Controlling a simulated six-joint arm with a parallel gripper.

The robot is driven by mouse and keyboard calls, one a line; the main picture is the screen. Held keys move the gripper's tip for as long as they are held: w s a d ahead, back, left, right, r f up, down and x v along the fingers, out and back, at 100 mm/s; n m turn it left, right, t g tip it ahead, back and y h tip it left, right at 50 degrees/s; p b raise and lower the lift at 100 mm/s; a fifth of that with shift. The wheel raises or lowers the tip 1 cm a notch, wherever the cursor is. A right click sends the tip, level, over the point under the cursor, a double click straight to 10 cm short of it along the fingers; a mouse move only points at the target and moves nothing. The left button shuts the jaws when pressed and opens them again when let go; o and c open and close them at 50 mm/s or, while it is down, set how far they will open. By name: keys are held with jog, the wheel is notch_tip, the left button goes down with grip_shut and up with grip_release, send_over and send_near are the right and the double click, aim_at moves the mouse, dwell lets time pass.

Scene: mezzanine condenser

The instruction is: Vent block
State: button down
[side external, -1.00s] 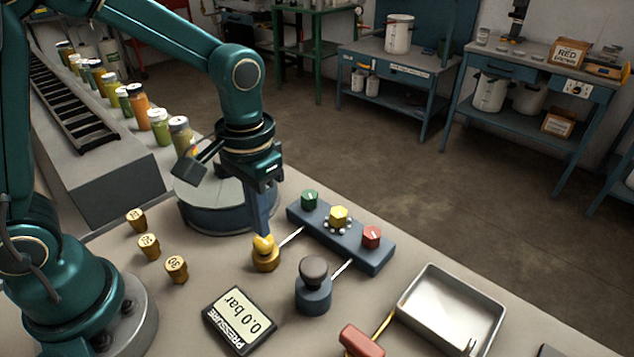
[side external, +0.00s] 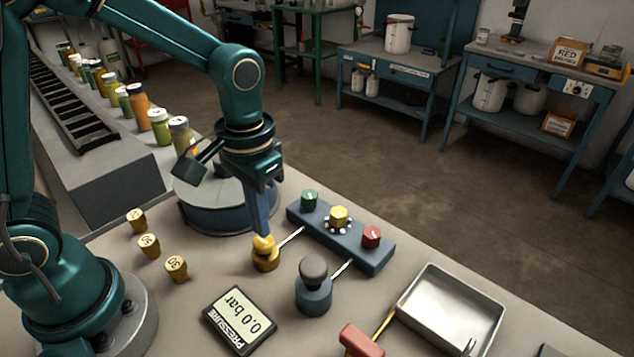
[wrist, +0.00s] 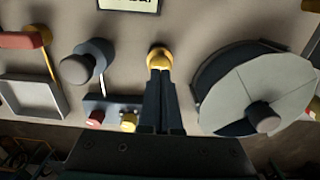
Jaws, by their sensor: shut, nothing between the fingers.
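The blue block (side external: 330,241) lies on the bench with a green knob (side external: 309,199), a yellow knob (side external: 338,216) and a red knob (side external: 371,237) along its top. A brass piece with a rounded yellow top (side external: 265,255) stands in front of its left end, beside a white rod. A blue post with a dark round knob (side external: 313,269) stands by the other rod. My gripper (side external: 262,230) points down, shut and empty, its tips at the yellow top. In the wrist view the tips (wrist: 159,74) overlap that yellow top (wrist: 159,57); contact is unclear. The display (side external: 240,320) reads 0.0 bar.
Several numbered brass weights (side external: 149,246) stand at the left. A round grey platform (side external: 205,219) with jars nearby is behind my gripper.

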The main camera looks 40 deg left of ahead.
jog(key=shift+f, duration=0.1)
jog(key=shift+f, duration=0.35)
jog(key=shift+f, duration=0.35)
jog(key=shift+f, duration=0.45)
dwell(0.7)
jog(key=shift+r, duration=2.25)
